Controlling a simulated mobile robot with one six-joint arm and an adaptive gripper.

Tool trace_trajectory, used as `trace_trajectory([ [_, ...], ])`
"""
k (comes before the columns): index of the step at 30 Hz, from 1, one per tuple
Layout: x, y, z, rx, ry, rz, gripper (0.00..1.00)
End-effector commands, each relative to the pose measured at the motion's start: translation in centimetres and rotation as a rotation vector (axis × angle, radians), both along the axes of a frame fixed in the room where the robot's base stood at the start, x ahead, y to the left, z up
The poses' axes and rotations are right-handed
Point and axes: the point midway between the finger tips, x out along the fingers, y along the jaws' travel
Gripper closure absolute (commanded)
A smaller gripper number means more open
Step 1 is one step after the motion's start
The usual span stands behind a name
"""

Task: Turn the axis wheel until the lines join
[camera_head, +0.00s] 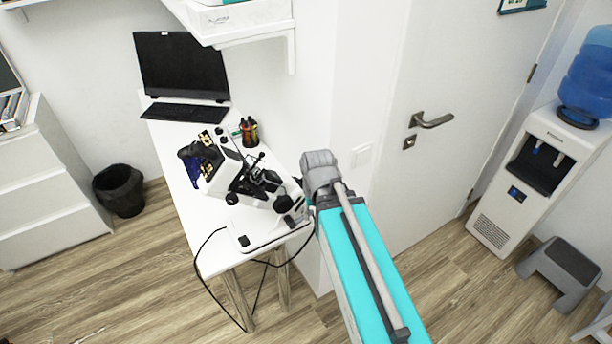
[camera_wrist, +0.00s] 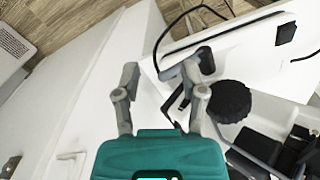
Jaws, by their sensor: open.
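The white and black optical instrument (camera_head: 228,172) stands on the narrow white table in the head view. A black round wheel with a ridged rim (camera_wrist: 230,101) shows on it in the wrist view; I cannot tell for sure that it is the axis wheel. My gripper (camera_wrist: 167,68) is open and empty, its fingers spread. The right finger is close to the wheel's left side; I cannot tell if they touch. The wheel is not between the fingers. In the head view my gripper is mostly hidden by my arm. The lines are not visible in either view.
A wall shelf (camera_head: 245,32) overhangs the table. The white wall and door (camera_head: 440,80) stand close on the right.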

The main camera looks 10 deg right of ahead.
Motion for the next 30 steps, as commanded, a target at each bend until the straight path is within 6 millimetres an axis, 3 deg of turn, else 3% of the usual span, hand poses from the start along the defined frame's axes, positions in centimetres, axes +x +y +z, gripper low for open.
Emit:
trace_trajectory([
  [8, 4.2, 0.2, 4.0, 0.000, 0.000, -0.301, 0.46],
  [21, 12.1, 0.1, 10.7, -0.001, 0.001, -0.962, 0.46],
  [30, 15.0, 0.0, 12.9, -0.001, 0.001, -1.245, 0.46],
])
